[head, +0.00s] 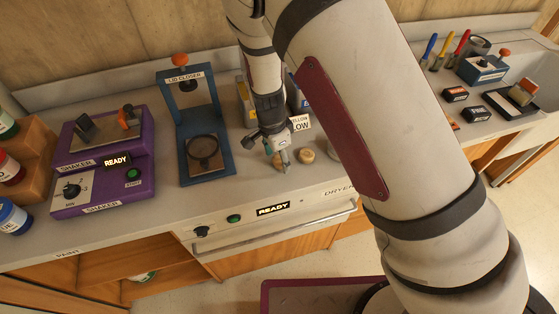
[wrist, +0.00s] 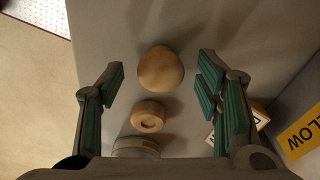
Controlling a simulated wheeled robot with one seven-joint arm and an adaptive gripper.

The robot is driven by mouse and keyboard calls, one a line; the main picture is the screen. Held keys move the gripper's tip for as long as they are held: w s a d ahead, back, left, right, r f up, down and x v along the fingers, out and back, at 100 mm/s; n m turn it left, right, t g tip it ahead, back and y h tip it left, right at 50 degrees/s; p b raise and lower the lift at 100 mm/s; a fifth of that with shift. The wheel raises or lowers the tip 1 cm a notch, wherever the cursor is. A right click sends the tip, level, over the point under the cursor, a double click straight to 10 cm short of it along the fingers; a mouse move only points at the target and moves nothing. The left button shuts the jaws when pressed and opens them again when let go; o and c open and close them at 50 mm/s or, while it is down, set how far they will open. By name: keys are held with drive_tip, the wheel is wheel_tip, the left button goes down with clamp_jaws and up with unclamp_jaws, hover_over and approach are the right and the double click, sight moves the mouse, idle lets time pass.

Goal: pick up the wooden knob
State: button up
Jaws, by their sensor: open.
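The wooden knob (wrist: 161,68) is a smooth, rounded, light-brown piece on the grey counter in the wrist view. My gripper (wrist: 160,82) is open, with one green-padded finger on each side of the knob's position and bare space between pads and knob. In the head view my gripper (head: 283,158) points down over the counter and partly hides the knob (head: 277,163). I cannot tell the exact height of the fingertips above the counter.
A dimpled wooden disc (wrist: 148,117) and a pale, round-topped piece (wrist: 136,147) stand close to the knob. A yellow-labelled box (wrist: 302,133) is at the right. The blue lid closer (head: 206,150) and purple shaker (head: 103,160) stand left. The counter's front edge is near.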

drive_tip(key=shift+f, duration=0.3)
drive_tip(key=c, duration=1)
drive_tip(key=shift+o, duration=0.2)
drive_tip(key=shift+r, duration=0.2)
